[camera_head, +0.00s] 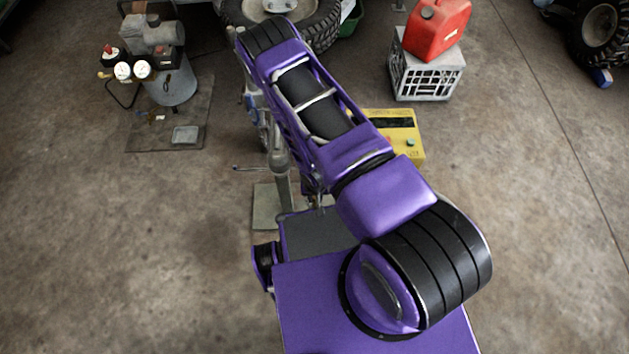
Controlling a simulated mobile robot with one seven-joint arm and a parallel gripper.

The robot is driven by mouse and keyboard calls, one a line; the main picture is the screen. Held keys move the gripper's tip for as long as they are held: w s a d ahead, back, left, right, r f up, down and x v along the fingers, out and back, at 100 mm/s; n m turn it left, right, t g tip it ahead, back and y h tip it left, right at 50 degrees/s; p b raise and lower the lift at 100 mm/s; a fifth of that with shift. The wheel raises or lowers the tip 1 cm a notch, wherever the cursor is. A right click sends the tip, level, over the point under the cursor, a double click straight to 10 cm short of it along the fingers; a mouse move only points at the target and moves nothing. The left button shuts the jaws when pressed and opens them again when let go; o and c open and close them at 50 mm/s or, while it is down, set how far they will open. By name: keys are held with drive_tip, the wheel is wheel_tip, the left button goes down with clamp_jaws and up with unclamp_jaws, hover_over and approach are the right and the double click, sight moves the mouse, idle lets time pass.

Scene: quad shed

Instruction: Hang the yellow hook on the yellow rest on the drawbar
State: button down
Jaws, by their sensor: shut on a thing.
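My purple and black arm reaches from my base up and left across the middle of the view and covers much of the work area. My gripper is not visible; it seems hidden behind the arm. I cannot make out the yellow hook or the yellow rest. A grey metal post (281,165) with a small side handle stands on a pale base plate (265,207), just left of my arm. It may belong to the drawbar, which is mostly hidden.
A large tyre (325,25) is behind my arm. A yellow box (408,150) is partly covered by the arm. A red fuel can (438,28) sits on a grey crate (428,80). A compressor-like machine (172,80) stands left on a mat (150,140).

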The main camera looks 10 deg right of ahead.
drive_tip(key=shift+s, duration=0.5)
drive_tip(key=shift+w, duration=0.1)
drive_tip(key=shift+w+d+f+b, duration=0.25)
drive_tip(key=shift+w+d+f, duration=0.25)
drive_tip(key=shift+w, duration=2.45)
drive_tip(key=shift+w+d+f+b, duration=0.25)
drive_tip(key=shift+w+d+f, duration=0.3)
drive_tip(key=shift+w, duration=2.35)
drive_tip(key=shift+w+d+f+b, duration=0.25)
drive_tip(key=shift+w+d+f, duration=0.25)
drive_tip(key=shift+w, duration=2.45)
drive_tip(key=shift+f+b, duration=0.25)
drive_tip(key=shift+b, duration=0.1)
drive_tip(key=c, duration=0.8)
unclamp_jaws()
drive_tip(key=shift+r, duration=0.1)
drive_tip(key=shift+p, duration=0.5)
